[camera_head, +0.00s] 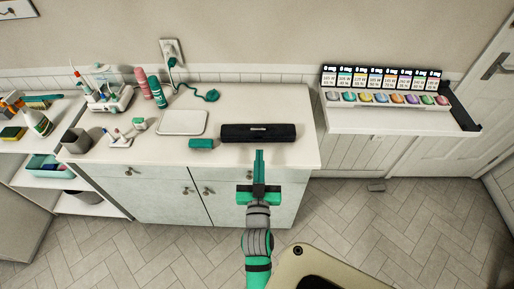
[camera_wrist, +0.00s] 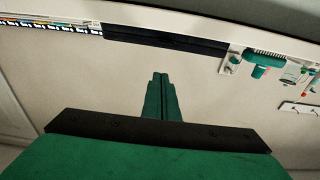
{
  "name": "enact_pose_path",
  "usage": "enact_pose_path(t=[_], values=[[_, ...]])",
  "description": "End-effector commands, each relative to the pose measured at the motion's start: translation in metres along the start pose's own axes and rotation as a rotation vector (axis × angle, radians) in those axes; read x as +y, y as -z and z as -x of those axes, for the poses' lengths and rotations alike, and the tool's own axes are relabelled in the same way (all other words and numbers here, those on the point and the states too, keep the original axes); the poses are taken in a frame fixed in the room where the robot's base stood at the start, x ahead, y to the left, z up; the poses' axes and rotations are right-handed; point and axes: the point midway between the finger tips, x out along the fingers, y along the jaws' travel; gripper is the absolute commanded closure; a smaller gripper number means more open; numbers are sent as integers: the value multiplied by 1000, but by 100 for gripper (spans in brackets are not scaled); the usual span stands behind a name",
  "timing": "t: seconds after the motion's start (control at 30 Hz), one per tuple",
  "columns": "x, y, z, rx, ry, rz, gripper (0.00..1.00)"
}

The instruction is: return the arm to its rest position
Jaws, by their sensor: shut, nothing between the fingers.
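My gripper (camera_head: 259,158) is green and dark, with its two fingers together and nothing between them. In the head view it extends forward from my grey and green arm. Its fingertips appear just below a long black case (camera_head: 258,133) on the white cabinet top (camera_head: 300,156). Whether they touch the cabinet cannot be told. In the wrist view the closed green fingers (camera_wrist: 161,78) stand in front of a plain pale surface.
A shelf with coloured pods (camera_head: 380,98) is at right. Shelves (camera_head: 40,181) stand at left. The floor (camera_head: 365,225) at right is mostly clear.

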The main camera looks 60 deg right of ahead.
Motion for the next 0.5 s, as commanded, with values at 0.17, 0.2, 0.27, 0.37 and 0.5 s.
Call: enact_pose_path(t=[0.17, 0.2, 0.27, 0.37, 0.5], values=[[0, -1, 3, 0, 0, 0, 100], [0, -1, 3, 0, 0, 0, 100], [0, -1, 3, 0, 0, 0, 100], [-4, -2, 7, -4, 9, -2, 100], [-34, -14, 33, -28, 76, -13, 100]])
